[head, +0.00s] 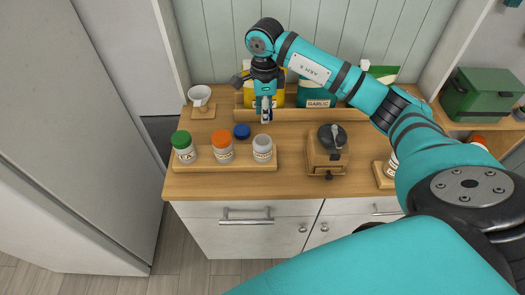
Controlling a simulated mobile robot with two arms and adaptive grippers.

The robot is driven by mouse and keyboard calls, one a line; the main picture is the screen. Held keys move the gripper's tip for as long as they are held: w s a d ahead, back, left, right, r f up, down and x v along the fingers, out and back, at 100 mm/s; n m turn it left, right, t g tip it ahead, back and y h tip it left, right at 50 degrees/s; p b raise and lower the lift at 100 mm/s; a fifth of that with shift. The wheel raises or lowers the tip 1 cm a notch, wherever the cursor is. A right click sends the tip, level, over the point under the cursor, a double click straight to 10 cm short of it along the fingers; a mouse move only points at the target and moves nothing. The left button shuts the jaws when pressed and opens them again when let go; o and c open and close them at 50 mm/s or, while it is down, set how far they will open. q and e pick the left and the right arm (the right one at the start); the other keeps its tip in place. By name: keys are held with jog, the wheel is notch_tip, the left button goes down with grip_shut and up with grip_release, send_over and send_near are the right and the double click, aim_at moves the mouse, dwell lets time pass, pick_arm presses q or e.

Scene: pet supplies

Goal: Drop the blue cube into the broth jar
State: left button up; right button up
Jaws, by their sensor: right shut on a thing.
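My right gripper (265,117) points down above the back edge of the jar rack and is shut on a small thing. That thing is mostly hidden between the fingers; I take it for the blue cube, as no other cube shows. Below and in front of it, an open, pale jar (262,155) stands upright at the right end of the rack. I take it for the broth jar; its label is too small to read surely. A round blue lid (241,131) lies on the counter behind the rack. My left gripper is out of view.
The wooden rack (210,164) also holds a green-lidded jar (183,146) and an orange-lidded jar (222,147). A wooden grinder (327,150) stands to the right. Bags, one marked garlic (317,94), stand behind the gripper.

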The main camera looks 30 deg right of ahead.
jog(key=f+b, duration=0.1)
jog(key=f, duration=0.2)
jog(key=shift+a+f, duration=0.1)
jog(key=shift+a, duration=0.1)
jog(key=o, duration=0.8)
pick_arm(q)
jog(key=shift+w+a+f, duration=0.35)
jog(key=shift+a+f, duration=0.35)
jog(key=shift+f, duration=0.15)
pick_arm(e)
jog(key=shift+o, duration=0.2)
notch_tip(320, 180, up, 12)
